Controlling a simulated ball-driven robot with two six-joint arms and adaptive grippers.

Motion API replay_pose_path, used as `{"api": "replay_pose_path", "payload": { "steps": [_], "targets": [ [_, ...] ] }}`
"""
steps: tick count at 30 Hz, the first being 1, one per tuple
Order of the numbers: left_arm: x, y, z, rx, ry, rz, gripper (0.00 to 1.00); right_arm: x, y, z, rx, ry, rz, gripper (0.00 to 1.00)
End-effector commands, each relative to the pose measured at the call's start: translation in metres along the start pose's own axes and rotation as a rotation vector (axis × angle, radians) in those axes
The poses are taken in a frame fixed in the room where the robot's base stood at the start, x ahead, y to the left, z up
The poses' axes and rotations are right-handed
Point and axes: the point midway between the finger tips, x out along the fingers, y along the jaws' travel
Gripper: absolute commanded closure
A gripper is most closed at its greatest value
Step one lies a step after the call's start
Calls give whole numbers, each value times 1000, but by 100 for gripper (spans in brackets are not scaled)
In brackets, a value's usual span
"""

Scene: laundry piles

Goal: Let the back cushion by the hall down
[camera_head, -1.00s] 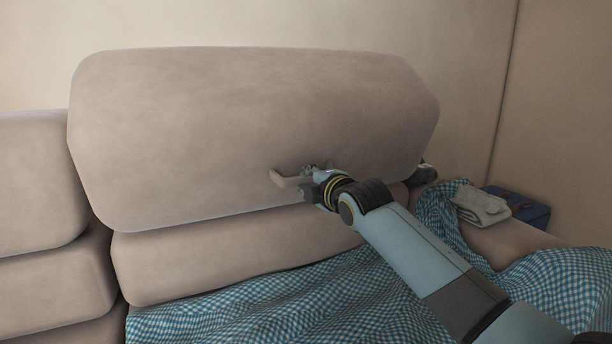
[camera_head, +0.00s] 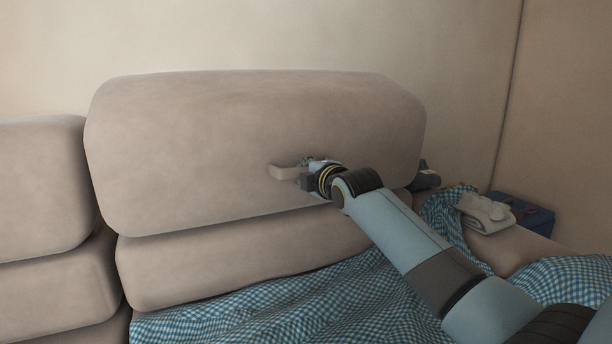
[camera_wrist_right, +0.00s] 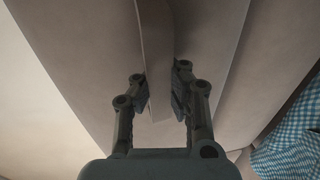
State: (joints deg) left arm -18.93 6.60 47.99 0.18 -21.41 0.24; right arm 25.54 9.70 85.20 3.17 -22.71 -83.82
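The beige back cushion (camera_head: 200,150) sits above the beige seat block (camera_head: 200,265) in the head view. A pale pull tab (camera_head: 283,172) sticks out from its front, right of the middle. My right gripper (camera_head: 305,173) is at this tab. In the right wrist view the tab (camera_wrist_right: 157,60) runs between the two fingers (camera_wrist_right: 160,92), with the pads against or very close to its sides; it looks gripped. The cushion's lower right part is partly hidden by my right arm. My left gripper is not in view.
A blue-and-white checked cloth (camera_head: 290,305) covers the front of the seat. At right are a folded grey cloth (camera_head: 487,210), a blue box (camera_head: 532,216) and a dark object (camera_head: 427,177). Another beige cushion (camera_head: 40,185) stands at left.

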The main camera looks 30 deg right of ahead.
Motion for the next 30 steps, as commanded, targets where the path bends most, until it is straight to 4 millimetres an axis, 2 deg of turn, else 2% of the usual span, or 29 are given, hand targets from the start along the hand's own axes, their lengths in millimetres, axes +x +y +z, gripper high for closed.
{"api": "replay_pose_path", "payload": {
  "steps": [30],
  "targets": [
    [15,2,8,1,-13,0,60,45,17,0,-1,0,-4,100]
  ]
}}
